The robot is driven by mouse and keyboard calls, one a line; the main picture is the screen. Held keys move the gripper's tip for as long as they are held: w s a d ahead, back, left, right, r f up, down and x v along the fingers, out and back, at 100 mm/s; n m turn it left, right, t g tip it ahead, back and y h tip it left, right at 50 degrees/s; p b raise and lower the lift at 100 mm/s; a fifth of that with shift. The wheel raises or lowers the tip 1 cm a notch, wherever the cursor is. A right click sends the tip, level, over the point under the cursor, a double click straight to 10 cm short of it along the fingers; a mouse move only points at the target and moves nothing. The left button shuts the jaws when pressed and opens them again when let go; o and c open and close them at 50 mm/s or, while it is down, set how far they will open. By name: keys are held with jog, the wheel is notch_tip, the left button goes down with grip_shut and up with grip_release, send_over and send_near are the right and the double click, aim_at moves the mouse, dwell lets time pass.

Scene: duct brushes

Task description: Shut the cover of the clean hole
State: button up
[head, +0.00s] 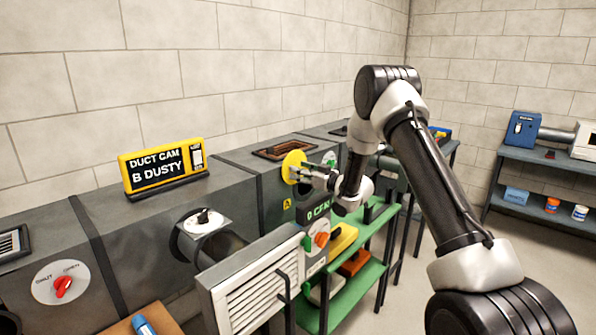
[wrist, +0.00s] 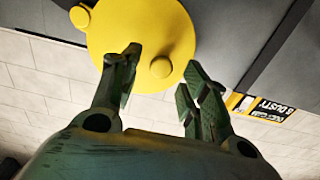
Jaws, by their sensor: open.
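A round yellow cover (head: 292,166) is on the front face of the grey duct, near its top edge. In the wrist view the yellow cover (wrist: 140,35) fills the top middle, with a small yellow knob (wrist: 161,67) and a second yellow round boss (wrist: 80,17) at its rim. My gripper (head: 303,173) is at the cover, its fingers pointing at it. In the wrist view my gripper (wrist: 160,70) is open, with the knob between the fingertips. I cannot tell whether they touch it.
A yellow sign (head: 163,169) reading "DUCT CAM B DUSTY" stands on the duct. A louvred panel (head: 258,283), a red dial (head: 63,286) and an orange knob (head: 321,239) are nearby. A green shelf (head: 345,296) stands below. A blue bench (head: 545,152) is at the right.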

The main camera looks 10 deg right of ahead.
jog(key=shift+x, duration=1.05)
grip_shut()
jog(key=shift+a, duration=0.1)
